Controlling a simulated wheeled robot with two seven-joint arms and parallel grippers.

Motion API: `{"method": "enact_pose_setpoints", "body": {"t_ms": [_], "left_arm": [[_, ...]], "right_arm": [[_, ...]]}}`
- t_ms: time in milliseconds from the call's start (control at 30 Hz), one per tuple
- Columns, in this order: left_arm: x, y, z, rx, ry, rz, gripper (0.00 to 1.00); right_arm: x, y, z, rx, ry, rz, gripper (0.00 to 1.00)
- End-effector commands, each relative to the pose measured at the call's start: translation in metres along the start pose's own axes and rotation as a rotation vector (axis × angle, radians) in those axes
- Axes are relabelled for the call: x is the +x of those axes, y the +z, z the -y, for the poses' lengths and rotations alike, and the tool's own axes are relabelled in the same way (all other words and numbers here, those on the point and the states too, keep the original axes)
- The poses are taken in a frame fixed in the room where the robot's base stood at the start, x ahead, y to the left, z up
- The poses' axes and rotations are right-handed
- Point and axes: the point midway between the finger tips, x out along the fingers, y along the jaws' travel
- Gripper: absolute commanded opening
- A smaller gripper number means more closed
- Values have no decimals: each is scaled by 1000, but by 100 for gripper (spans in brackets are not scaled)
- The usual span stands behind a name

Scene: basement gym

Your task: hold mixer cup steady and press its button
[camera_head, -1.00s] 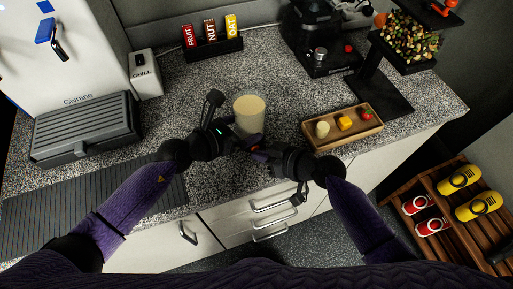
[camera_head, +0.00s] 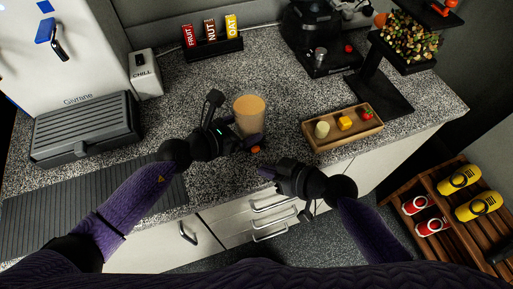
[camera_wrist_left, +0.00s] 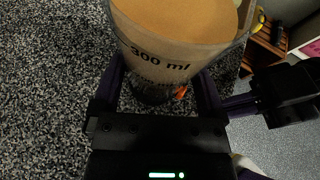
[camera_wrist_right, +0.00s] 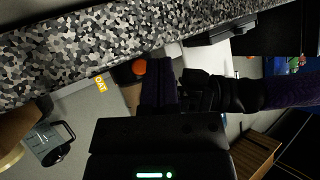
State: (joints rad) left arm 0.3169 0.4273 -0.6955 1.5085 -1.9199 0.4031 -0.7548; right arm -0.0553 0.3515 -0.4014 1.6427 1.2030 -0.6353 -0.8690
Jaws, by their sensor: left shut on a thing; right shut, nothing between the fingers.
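The mixer cup (camera_head: 249,113) stands upright on the speckled counter, clear-walled and full of a light orange-brown liquid. In the left wrist view the cup (camera_wrist_left: 175,50) shows a "300 ml" mark. My left gripper (camera_head: 247,141) is shut around its lower part, a finger on each side. The orange button (camera_head: 256,149) is low on the cup's front; it also shows in the left wrist view (camera_wrist_left: 181,92) and right wrist view (camera_wrist_right: 139,67). My right gripper (camera_head: 264,172) is shut and empty, in front of the button and apart from it.
A wooden tray (camera_head: 347,142) with small food pieces lies right of the cup. A rack (camera_head: 217,52) of fruit, nut and oat bars and a black coffee machine (camera_head: 318,40) stand behind. A grey grill (camera_head: 85,127) is at left. Bare counter lies between cup and tray.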

Motion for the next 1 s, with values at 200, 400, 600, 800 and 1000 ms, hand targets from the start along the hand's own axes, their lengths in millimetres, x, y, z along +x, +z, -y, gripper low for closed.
{"method": "enact_pose_setpoints", "body": {"t_ms": [200, 400, 600, 800, 1000], "left_arm": [[0, 0, 0, -1, -1, -1, 0], [0, 0, 0, -1, -1, -1, 0], [0, 0, 0, -1, -1, -1, 0], [0, 0, 0, -1, -1, -1, 0], [0, 0, 0, -1, -1, -1, 100]], "right_arm": [[-14, 11, 11, 0, 0, 0, 0], [-19, 13, 14, -1, 0, -1, 0], [-19, 13, 14, 0, 0, -1, 0], [-18, 13, 14, 0, 0, -1, 0], [-18, 13, 14, 0, 0, -1, 0]]}}
